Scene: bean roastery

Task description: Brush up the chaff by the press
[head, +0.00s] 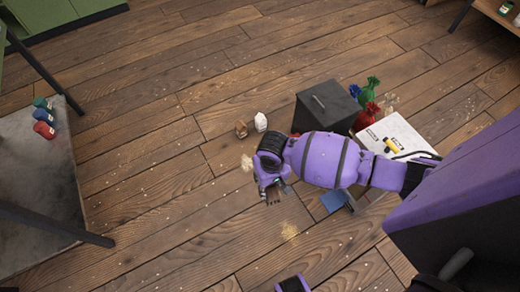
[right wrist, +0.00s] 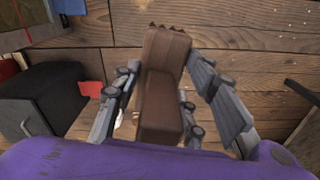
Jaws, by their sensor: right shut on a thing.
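My right gripper (head: 272,192) reaches down over the plank floor. In the right wrist view its fingers (right wrist: 165,105) are closed around a brown brush (right wrist: 164,88), with a jagged edge at its far end. In the head view the arm and fingers hide most of the brush. A pale chaff patch (head: 247,163) lies just beyond the gripper, and another chaff patch (head: 289,230) lies on the nearer side. A blue dustpan-like piece (head: 333,201) lies to the right, partly under my arm. I cannot make out which thing is the press.
A dark box (head: 325,100) with a handle stands beyond my arm, beside red, green and blue tied bags (head: 367,95). Small brown (head: 241,128) and white (head: 261,121) packs stand near. A grey table (head: 35,185) is at left.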

